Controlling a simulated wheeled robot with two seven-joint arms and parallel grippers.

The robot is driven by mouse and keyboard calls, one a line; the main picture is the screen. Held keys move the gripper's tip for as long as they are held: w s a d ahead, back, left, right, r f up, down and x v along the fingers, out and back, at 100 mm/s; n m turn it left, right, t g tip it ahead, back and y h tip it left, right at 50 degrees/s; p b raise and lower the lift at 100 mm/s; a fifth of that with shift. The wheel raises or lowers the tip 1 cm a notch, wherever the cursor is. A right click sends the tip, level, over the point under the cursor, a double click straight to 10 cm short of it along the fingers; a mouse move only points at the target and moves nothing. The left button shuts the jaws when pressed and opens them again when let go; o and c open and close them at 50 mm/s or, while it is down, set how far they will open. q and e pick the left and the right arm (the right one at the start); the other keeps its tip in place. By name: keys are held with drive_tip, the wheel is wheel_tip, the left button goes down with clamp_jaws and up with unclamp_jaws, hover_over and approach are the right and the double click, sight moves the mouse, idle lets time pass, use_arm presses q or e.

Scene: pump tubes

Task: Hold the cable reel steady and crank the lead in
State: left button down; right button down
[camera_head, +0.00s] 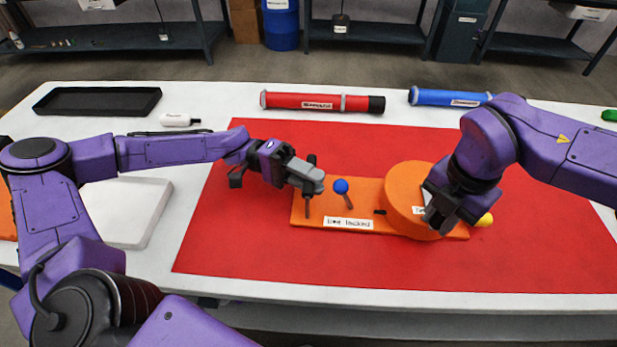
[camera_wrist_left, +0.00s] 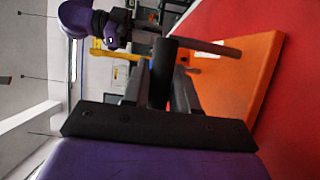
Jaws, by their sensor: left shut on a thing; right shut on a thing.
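The orange cable reel (camera_head: 405,190) is a round drum on a flat orange base (camera_head: 372,214) labelled "Line locked". A lever with a blue ball knob (camera_head: 341,186) stands on the base left of the drum. My left gripper (camera_head: 309,180) is shut on a dark upright post (camera_head: 308,208) at the base's left end. The post's black top (camera_wrist_left: 165,62) shows between the fingers in the left wrist view. My right gripper (camera_head: 452,212) is shut at the drum's right side, on what seems to be the crank handle, mostly hidden by the gripper. A yellow end (camera_head: 485,220) shows just right of it.
The reel's base lies on a red mat (camera_head: 250,240) on a white table (camera_head: 215,95). Behind are a red tube (camera_head: 325,103), a blue tube (camera_head: 445,97), a black tray (camera_head: 97,100) and a small white bottle (camera_head: 176,119). The front of the mat is clear.

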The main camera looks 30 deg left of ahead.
use_arm(q)
drive_tip(key=shift+r, duration=0.15)
use_arm(e)
drive_tip(key=shift+s+a+f+m, duration=0.3)
drive_tip(key=shift+f+m, duration=0.2)
drive_tip(key=shift+f, duration=0.05)
drive_tip(key=shift+a, duration=0.1)
drive_tip(key=shift+a+m, duration=0.1)
drive_tip(key=shift+m, duration=0.2)
use_arm(q)
drive_tip(key=shift+w, duration=0.1)
use_arm(e)
drive_tip(key=shift+r, duration=0.2)
use_arm(q)
drive_tip(key=shift+d, duration=0.1)
use_arm(e)
drive_tip(key=c, duration=0.5)
unclamp_jaws()
drive_tip(key=shift+w, duration=0.1)
drive_tip(key=shift+c, duration=0.4)
